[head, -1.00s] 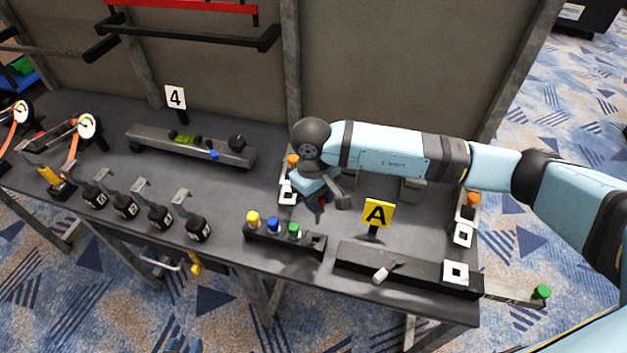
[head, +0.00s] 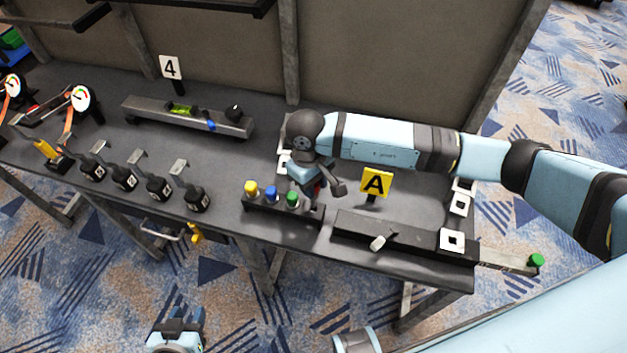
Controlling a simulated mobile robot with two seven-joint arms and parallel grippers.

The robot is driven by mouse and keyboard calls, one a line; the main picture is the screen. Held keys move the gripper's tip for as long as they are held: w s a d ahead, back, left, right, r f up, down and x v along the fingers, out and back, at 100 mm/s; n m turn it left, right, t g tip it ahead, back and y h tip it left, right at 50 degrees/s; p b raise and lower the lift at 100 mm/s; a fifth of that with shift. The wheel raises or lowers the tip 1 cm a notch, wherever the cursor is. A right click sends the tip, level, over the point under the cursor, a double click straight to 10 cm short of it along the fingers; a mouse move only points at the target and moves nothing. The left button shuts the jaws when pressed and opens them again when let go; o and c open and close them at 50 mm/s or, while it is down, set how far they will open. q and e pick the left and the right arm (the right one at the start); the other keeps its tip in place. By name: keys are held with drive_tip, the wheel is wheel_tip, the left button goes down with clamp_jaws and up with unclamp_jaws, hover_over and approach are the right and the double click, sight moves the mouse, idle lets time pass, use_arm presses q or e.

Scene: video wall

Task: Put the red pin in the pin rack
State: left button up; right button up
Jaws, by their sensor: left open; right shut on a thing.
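The pin rack (head: 262,209) is a dark block near the table's front edge. It holds a yellow pin (head: 251,187), a blue pin (head: 271,193) and a green pin (head: 292,199) in a row, with the rack's right end beyond the green one. My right gripper (head: 316,187) is shut on the red pin (head: 315,188), mostly hidden by the fingers. It is over or just behind the rack's right end; I cannot tell whether the pin touches the rack. My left gripper (head: 178,326) is open and empty at the bottom, in front of the table.
A yellow A sign (head: 376,184) stands right of my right gripper. A dark bar with a grey lever (head: 381,242) lies right of the rack. Several black weights (head: 197,199) stand to the left. A level (head: 187,114) lies behind, below the 4 sign (head: 170,68).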

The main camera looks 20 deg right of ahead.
idle(0.3)
drive_tip(key=shift+f+b, duration=0.1)
drive_tip(key=shift+b, duration=0.4)
idle(0.4)
drive_tip(key=shift+f+b, duration=0.1)
drive_tip(key=shift+b, duration=0.2)
drive_tip(key=shift+f+b, duration=0.2)
drive_tip(key=shift+b, duration=0.2)
drive_tip(key=shift+f+b, duration=0.3)
drive_tip(key=shift+b, duration=0.1)
